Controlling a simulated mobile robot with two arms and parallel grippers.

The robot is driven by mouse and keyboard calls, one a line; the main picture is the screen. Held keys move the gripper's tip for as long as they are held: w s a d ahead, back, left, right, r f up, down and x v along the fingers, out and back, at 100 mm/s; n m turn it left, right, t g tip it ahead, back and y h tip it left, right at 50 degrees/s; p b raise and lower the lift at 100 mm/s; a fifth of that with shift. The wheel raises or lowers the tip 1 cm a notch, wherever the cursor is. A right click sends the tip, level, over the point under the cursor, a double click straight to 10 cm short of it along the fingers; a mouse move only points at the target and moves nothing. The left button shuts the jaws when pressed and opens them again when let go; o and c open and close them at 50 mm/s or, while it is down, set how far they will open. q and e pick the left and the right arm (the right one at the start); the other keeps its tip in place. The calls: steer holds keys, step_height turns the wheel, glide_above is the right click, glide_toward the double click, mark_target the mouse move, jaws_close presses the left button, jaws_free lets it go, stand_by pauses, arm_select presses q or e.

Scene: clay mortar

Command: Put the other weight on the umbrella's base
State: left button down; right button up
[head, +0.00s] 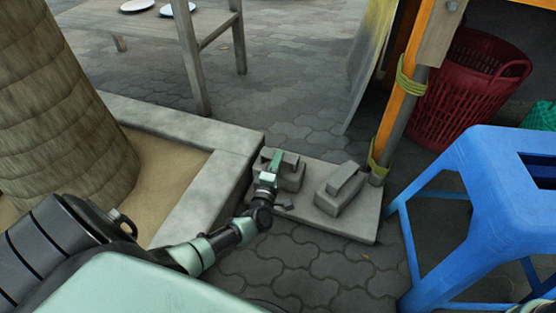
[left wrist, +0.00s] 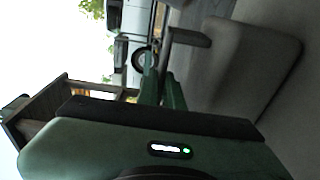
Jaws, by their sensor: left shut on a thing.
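The umbrella's base is a flat grey slab (head: 345,226) on the paving. One grey weight (head: 346,188), a block with a bar-like handle on top, sits on the slab's right part near the pole. The other grey weight (head: 291,180) is at the slab's left corner, with my left gripper (head: 272,165) shut on its handle. I cannot tell whether its underside touches the slab. In the left wrist view, the fingers (left wrist: 163,88) are at the handle (left wrist: 188,38), with the weight's block (left wrist: 258,68) beyond. My right gripper is not in view.
An orange and grey pole (head: 398,105) with yellow-green ties rises at the slab's right back. A blue stool (head: 490,175) stands to the right, a red basket (head: 462,90) behind it. A stone curb (head: 215,190) and a tree trunk (head: 60,120) lie left.

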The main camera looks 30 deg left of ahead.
arm_select(q)
steer(key=c, duration=1.6)
jaws_free()
steer(key=shift+r, duration=0.1)
steer(key=shift+o, duration=0.2)
